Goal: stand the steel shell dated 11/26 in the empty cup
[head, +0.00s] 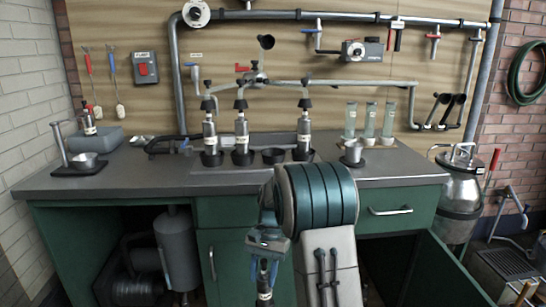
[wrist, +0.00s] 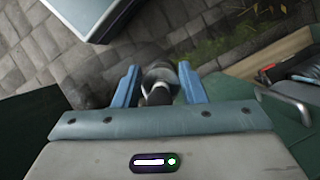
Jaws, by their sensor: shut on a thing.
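My gripper (head: 265,262) hangs low in front of the green cabinet, below the counter edge. It is shut on a steel shell (head: 264,293) with a black top and a pale label band; its date is too small to read. In the wrist view the blue fingers (wrist: 158,74) close on both sides of the shell (wrist: 160,73). On the counter, the empty black cup (head: 273,156) sits in a row of cups. Steel shells stand in the others: one at the left (head: 210,138), one beside it (head: 242,133) and one to the right (head: 304,135). Their dates are unreadable.
A scale-like stand (head: 82,163) is at the left. Pipes with taps (head: 300,83) run above the counter. A cabinet door (head: 445,270) stands open at the right. The front counter strip is clear.

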